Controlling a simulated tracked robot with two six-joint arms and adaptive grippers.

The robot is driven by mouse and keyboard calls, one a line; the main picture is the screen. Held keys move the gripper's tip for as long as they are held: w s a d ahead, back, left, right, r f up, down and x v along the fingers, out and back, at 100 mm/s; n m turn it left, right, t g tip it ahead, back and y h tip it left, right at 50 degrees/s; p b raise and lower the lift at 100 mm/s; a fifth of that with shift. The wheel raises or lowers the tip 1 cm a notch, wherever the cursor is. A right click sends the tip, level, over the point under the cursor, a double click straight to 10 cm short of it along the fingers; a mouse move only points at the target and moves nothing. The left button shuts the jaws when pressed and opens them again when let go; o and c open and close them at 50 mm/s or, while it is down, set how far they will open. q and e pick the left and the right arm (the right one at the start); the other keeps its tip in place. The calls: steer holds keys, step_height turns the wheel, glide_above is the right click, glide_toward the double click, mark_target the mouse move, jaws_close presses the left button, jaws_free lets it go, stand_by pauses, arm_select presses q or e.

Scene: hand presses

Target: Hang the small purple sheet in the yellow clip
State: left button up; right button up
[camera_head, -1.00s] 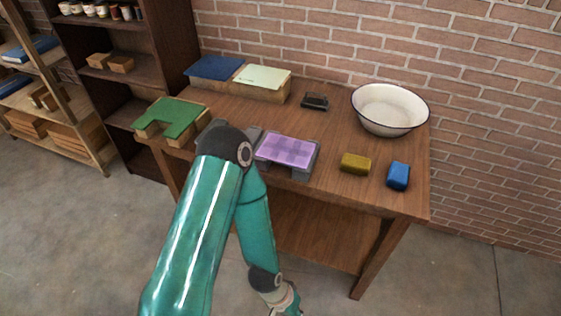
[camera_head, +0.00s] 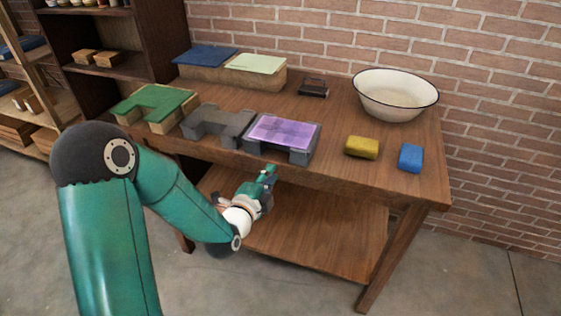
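The small purple sheet (camera_head: 284,132) lies flat on top of a grey stand (camera_head: 298,157) near the front edge of the wooden table. The yellow clip (camera_head: 361,147) is a small block on the table to the right of the stand, apart from the sheet. My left gripper (camera_head: 269,174) is in front of the table's front edge, below and in front of the purple sheet, touching neither it nor the clip. It is small and seen from behind, so its finger opening is unclear. My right gripper is not in view.
A blue clip-like block (camera_head: 411,157) sits right of the yellow one. An empty grey stand (camera_head: 217,124) and a green sheet (camera_head: 152,102) on a wooden stand are to the left. A white basin (camera_head: 394,91) and a dark object (camera_head: 313,87) stand behind. The table's lower shelf (camera_head: 318,236) is bare.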

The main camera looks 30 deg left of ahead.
mark_target(276, 142)
arm_select(q)
steer(key=shift+m+t+y, duration=0.6)
steer(key=shift+m, duration=0.1)
steer(key=w+a, duration=0.1)
steer(key=w, duration=0.1)
steer(key=w+a+r+p, duration=0.1)
steer(key=w, duration=0.2)
steer(key=w+a+r+p, duration=0.1)
steer(key=w, duration=0.2)
steer(key=shift+a+r, duration=0.15)
steer(key=shift+a, duration=0.2)
steer(key=shift+w+a, duration=0.2)
steer(key=shift+w, duration=0.5)
steer(key=shift+r, duration=0.1)
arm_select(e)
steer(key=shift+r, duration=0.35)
arm_select(q)
steer(key=shift+c, duration=0.4)
jaws_close()
